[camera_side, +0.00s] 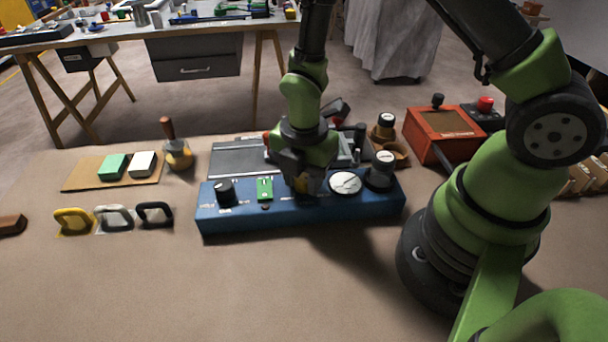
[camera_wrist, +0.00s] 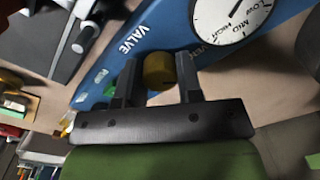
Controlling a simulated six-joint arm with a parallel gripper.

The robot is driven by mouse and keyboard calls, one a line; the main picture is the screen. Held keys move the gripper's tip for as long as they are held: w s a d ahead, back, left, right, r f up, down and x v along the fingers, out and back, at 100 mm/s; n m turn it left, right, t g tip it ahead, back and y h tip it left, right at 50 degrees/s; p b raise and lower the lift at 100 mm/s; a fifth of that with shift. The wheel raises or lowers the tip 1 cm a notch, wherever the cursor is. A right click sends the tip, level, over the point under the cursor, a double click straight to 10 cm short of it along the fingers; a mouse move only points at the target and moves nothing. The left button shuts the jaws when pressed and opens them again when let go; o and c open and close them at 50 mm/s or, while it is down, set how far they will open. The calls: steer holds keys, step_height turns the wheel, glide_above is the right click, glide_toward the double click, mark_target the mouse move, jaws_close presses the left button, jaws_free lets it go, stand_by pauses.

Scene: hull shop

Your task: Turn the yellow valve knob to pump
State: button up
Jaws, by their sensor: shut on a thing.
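The yellow valve knob (camera_wrist: 159,72) sits on the blue control box, between my two fingers in the wrist view. My gripper (camera_wrist: 160,76) is shut on the knob from above. The blue box (camera_side: 245,216) stands on the bench in the side view, and my gripper (camera_side: 305,188) covers most of the knob there. The word VALVE shows beside the knob in the wrist view. Other lettering near the knob is partly hidden by the fingers, so the setting it points to cannot be told.
On the box are a black knob (camera_side: 224,191), a green switch plate (camera_side: 265,189), a white dial (camera_side: 345,183) and a black-and-white knob (camera_side: 381,170). A red-orange box (camera_side: 440,134) stands behind right. Several handles, including a yellow one (camera_side: 73,219), lie left. The bench front is clear.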

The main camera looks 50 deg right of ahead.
mark_target(303, 177)
steer(key=m, duration=0.6)
steer(key=shift+a, duration=0.1)
steer(key=m, duration=0.6)
steer(key=shift+m, duration=0.3)
steer(key=m, duration=0.4)
steer(key=shift+m, duration=2.3)
steer(key=o, duration=0.6)
steer(key=shift+o, duration=0.2)
step_height(303, 177, up, 10)
